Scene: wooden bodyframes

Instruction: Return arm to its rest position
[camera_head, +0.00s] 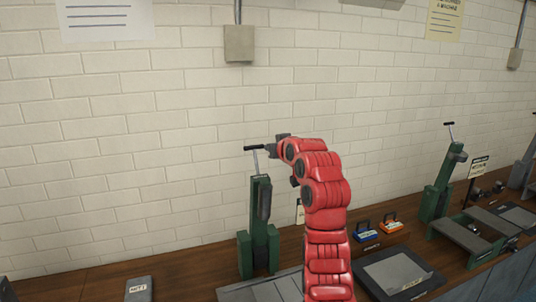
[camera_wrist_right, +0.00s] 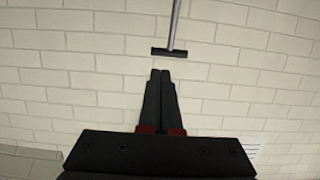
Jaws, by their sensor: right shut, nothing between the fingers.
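My right arm (camera_head: 327,200) is red and rises from the bottom of the head view, bending left at the top. Its dark gripper (camera_head: 271,150) is close to the black T-shaped handle (camera_head: 253,148) of a green bench machine (camera_head: 260,225). In the right wrist view the two dark fingers (camera_wrist_right: 160,75) are shut together and empty. The handle (camera_wrist_right: 168,52) and its grey rod appear just beyond the fingertips, with a small gap in the picture. My left gripper is not in view.
A wooden bench (camera_head: 190,278) runs along a white brick wall (camera_head: 180,130). A second green machine (camera_head: 438,190) stands at right. Blue (camera_head: 360,233) and orange (camera_head: 385,226) items and a dark tray (camera_head: 398,273) lie right of my arm. A grey block (camera_head: 138,289) lies left.

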